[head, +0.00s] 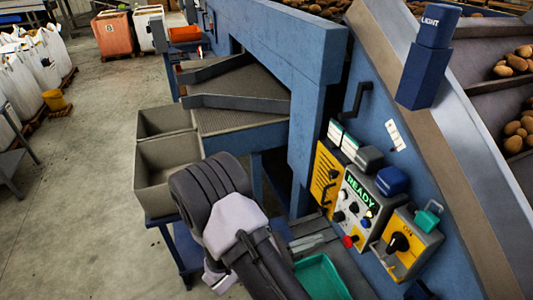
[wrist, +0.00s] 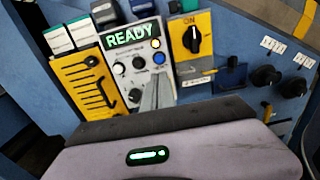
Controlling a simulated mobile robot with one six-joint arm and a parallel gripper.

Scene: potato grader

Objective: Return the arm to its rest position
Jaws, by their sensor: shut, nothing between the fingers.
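My arm (head: 235,215) is folded low in front of the blue machine in the head view, beside the control panel. My gripper shows in the wrist view as two grey fingers (wrist: 157,92) close together, with nothing between them. They point towards the READY panel (wrist: 135,60) and overlap its lower part in the picture. I cannot tell the exact gap to it. A pale link of my arm with a green light fills the bottom of the wrist view. In the head view I cannot make out the fingertips.
The blue grader frame (head: 305,110) stands close to my arm. Grey bins (head: 165,165) stand left of the arm. A green tray (head: 320,280) lies low at its right. A yellow switch box (head: 405,245) juts out with a green padlock (head: 428,217).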

